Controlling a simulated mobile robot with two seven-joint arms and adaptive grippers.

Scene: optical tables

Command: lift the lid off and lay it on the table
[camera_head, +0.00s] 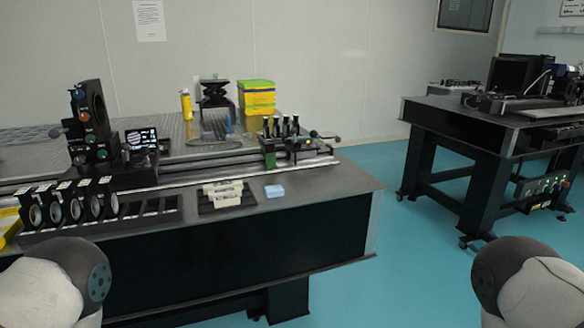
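A small light-blue block or box (274,191) sits near the front right of the left optical table (330,195). I cannot tell whether it has a separate lid. A yellow and green box (257,98) stands at the back of the same table, and its top looks closed. No lid can be made out for certain on either one. Only links of my two arms show, at the bottom left and bottom right corners. Neither gripper is in view.
Pale labelled pieces (224,192) lie on a dark tray left of the blue block. A rack of round lenses (70,204) stands front left. Rail-mounted optics (285,140) and a yellow bottle (187,104) are farther back. Bare tabletop lies right of the blue block.

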